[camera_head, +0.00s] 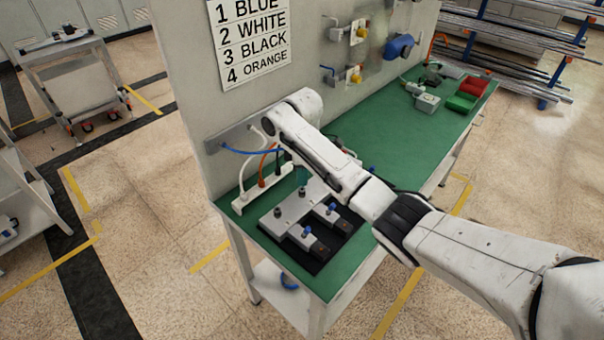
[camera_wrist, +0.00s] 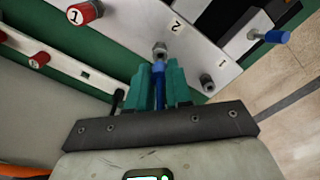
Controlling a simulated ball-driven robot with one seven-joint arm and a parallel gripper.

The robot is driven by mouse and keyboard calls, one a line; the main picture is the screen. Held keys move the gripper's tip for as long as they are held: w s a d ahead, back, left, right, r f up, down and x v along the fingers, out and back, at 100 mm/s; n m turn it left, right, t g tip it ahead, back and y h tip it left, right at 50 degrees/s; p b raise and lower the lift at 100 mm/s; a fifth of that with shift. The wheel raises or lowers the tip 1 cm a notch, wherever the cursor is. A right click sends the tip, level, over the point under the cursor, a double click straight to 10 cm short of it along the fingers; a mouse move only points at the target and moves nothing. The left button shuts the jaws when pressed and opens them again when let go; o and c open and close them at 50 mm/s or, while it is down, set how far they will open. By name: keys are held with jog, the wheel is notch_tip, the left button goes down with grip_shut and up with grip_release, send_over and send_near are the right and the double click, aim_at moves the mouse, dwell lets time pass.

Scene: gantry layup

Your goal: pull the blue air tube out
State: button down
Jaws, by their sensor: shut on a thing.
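The blue air tube (camera_head: 245,151) curves from the grey wall bracket (camera_head: 228,136) toward my gripper, which is mostly hidden behind my arm in the head view. In the wrist view my gripper (camera_wrist: 159,78) has teal fingers shut on the blue tube (camera_wrist: 159,92). The tube's blue end points at a round metal fitting (camera_wrist: 160,50) on a pale grey block (camera_wrist: 195,48), beside the mark 2. The end lies close to the fitting; I cannot tell whether it is inside it.
A white strip (camera_head: 243,200) with orange and black tubes stands left of the grey fixture (camera_head: 290,208), on the green bench (camera_head: 375,140). In the wrist view, red caps (camera_wrist: 86,12) are at upper left. A sign (camera_head: 250,40) lists 1 blue, 2 white, 3 black, 4 orange.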

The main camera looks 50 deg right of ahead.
dwell(0.4)
jog(key=shift+r+p, duration=0.95)
jog(key=shift+p, duration=0.05)
jog(key=shift+r, duration=0.8)
jog(key=shift+s+f, duration=0.1)
jog(key=shift+s, duration=0.05)
